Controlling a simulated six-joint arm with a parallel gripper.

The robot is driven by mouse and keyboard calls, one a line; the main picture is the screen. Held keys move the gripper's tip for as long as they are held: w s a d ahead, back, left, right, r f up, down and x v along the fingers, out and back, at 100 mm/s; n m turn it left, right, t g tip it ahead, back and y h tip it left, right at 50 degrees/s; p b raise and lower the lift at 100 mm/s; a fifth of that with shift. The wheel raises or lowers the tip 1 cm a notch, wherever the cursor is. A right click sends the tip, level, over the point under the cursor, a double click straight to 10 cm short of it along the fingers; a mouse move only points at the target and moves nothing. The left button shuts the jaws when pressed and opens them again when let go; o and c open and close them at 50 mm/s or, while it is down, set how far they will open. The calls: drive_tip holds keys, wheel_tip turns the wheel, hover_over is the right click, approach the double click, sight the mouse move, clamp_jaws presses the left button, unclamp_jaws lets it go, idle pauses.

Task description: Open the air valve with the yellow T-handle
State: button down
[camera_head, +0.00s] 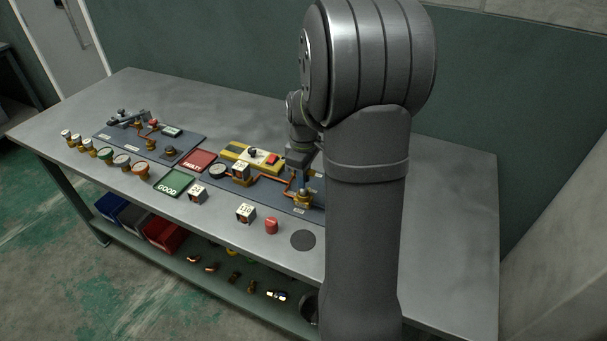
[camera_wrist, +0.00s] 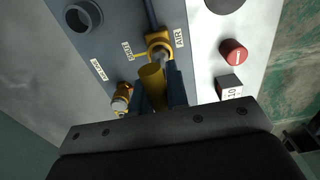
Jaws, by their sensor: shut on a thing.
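The yellow T-handle (camera_wrist: 152,78) shows in the wrist view between the two dark fingers of my gripper (camera_wrist: 158,92), which is shut on it. The brass air valve body (camera_wrist: 158,42) lies just beyond the handle, beside a white AIR label (camera_wrist: 180,38). In the head view my gripper (camera_head: 299,164) is partly hidden by my arm, above the right end of the dark panel. Brass fittings (camera_head: 303,199) show below it there. The handle itself cannot be made out in the head view.
In the wrist view a brass fitting (camera_wrist: 121,98) stands left of the fingers, with a red knob (camera_wrist: 233,52) to the right. The head view shows a yellow-black unit (camera_head: 236,152), a red pad (camera_head: 198,160) and a green GOOD pad (camera_head: 174,183). The bench's back is clear.

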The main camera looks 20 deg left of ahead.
drive_tip(key=shift+f, duration=0.55)
drive_tip(key=shift+n, duration=1.6)
drive_tip(key=shift+n, duration=1.6)
drive_tip(key=shift+n, duration=1.6)
